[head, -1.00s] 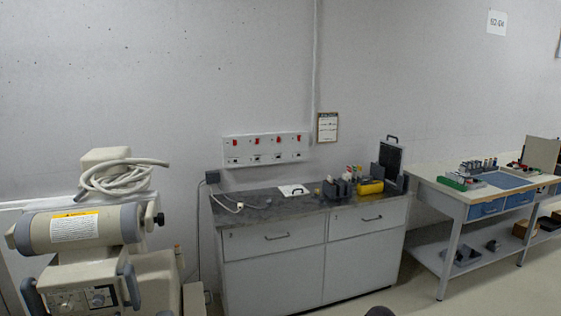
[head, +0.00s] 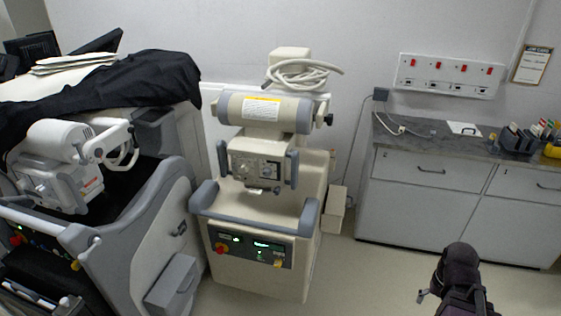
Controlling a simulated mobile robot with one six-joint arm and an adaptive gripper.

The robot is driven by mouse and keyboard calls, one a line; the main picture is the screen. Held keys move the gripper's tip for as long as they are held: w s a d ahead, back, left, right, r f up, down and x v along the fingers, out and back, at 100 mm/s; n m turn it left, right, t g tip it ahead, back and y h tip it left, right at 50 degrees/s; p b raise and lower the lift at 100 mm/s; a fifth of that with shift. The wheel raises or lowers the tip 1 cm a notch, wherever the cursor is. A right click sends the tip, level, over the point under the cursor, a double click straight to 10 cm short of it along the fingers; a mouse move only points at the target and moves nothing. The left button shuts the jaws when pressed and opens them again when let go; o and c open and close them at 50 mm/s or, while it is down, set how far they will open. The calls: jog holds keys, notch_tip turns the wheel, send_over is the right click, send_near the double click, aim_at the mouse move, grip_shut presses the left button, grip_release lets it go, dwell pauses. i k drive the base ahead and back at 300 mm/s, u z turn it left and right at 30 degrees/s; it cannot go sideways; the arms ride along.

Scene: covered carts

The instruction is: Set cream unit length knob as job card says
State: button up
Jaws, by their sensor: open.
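The cream unit (head: 270,190) stands in the middle of the head view, with a grey-capped cylinder and a coiled pale hose on top. Its lower front panel (head: 250,247) has a red knob at left, green lit displays and a yellow knob at right. A smaller panel (head: 258,168) with dials sits under the cylinder. I cannot read which knob is for length. A framed card (head: 532,64) hangs on the wall at upper right; its text is too small to read, and I cannot tell if it is the job card. My gripper is not clearly visible.
A dark part of my arm (head: 460,275) shows at bottom right. A grey cabinet (head: 430,200) stands along the wall at right. Floor is free between the cream unit and my arm.

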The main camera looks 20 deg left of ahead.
aim_at(266, 172)
jog(key=u, duration=1)
